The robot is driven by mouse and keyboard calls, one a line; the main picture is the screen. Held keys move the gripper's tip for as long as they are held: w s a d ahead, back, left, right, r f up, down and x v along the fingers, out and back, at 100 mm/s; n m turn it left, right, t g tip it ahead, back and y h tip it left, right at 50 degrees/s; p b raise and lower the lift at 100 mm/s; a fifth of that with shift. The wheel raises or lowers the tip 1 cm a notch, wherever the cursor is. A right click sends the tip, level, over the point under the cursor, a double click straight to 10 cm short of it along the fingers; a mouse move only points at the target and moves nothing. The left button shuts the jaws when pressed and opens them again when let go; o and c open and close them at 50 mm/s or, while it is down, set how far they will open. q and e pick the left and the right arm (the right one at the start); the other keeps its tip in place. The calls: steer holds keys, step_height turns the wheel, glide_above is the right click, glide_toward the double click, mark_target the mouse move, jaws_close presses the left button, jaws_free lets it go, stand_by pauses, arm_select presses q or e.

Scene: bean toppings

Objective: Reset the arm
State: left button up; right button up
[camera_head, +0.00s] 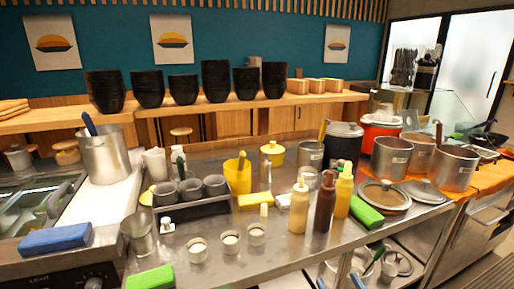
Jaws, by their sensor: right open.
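Neither of my grippers can be made out in the head view, and no arm shows clearly over the counter. The metal counter (290,250) fills the middle of the view. On it a dark tray (205,210) holds several grey cups (214,186). Several small white cups (230,242) stand in front of the tray. Three sauce bottles stand together: a tan one (299,208), a brown one (324,203) and a yellow one (343,194). A yellow container (238,176) with a utensil stands behind the tray.
Metal pots (390,158) and a red-sided pot (379,135) stand at the right. A lidded pan (384,197) and a green block (366,212) lie before them. A tall pot (106,158) and a blue block (55,239) are at the left. Black bowl stacks (215,82) line the back shelf.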

steer(key=s+f+g+h, duration=0.1)
steer(key=s+f+g, duration=0.3)
steer(key=f, duration=1)
steer(key=s+f+g, duration=0.3)
steer(key=f+g, duration=0.1)
steer(key=f, duration=1)
arm_select(q)
steer(key=shift+w, duration=0.3)
arm_select(e)
steer(key=s+f+g, duration=0.3)
steer(key=s+f, duration=0.2)
steer(key=s, duration=0.3)
steer(key=s+d+f+g+h, duration=0.1)
steer(key=s+f+g, duration=0.2)
steer(key=s, duration=0.6)
steer(key=s+f+g, duration=0.2)
steer(key=s+f, duration=0.6)
steer(key=s, duration=0.1)
steer(key=shift+d+n+g+h, duration=0.2)
steer(key=shift+n+g+h, duration=0.2)
